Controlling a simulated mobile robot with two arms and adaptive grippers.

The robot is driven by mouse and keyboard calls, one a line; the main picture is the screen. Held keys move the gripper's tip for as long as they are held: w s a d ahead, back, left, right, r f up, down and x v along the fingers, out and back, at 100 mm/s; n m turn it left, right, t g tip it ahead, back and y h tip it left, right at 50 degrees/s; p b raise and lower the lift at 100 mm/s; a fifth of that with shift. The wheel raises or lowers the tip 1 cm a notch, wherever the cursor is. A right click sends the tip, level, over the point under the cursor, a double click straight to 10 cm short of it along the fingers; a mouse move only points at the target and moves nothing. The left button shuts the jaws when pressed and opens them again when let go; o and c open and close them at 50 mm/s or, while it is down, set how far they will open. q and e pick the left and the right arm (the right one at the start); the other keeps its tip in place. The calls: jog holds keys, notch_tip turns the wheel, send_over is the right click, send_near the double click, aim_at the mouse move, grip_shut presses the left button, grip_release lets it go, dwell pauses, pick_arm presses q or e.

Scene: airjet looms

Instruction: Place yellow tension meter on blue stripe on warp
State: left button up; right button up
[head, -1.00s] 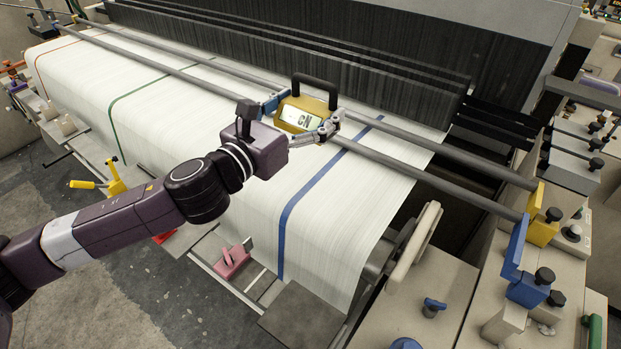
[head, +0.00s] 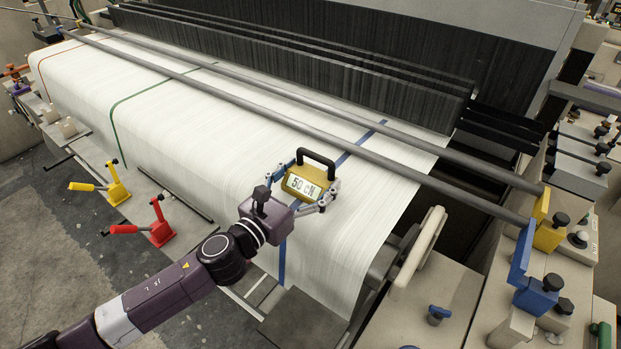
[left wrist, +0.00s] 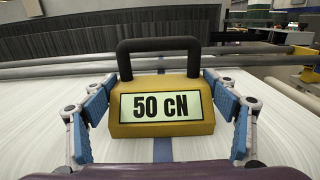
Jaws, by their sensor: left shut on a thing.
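The yellow tension meter (head: 304,184) has a black handle and a display reading "50 cN". It also shows in the left wrist view (left wrist: 161,106). My left gripper (head: 312,187) is shut on it, with blue-padded fingers at its two sides. The meter is upright, in front of the near grey bar in the head view. The blue stripe (head: 283,258) runs down the white warp (head: 225,150), passing behind the meter. In the left wrist view the stripe (left wrist: 162,150) lines up with the meter's middle. Whether the meter touches the warp cannot be told. My right gripper is not in view.
Two long grey bars (head: 430,182) cross above the warp. Dark heddle frames (head: 300,65) stand behind. A yellow-handled lever (head: 117,185) and a red one (head: 160,225) are at the front left. Blue and yellow brackets (head: 522,255) stand at the right.

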pick_arm(q)
jog(key=shift+f, duration=0.15)
jog(key=o, duration=1.5)
jog(key=shift+f, duration=0.1)
jog(key=shift+r, duration=0.2)
jog(key=b+v, duration=0.3)
jog(key=v, duration=0.9)
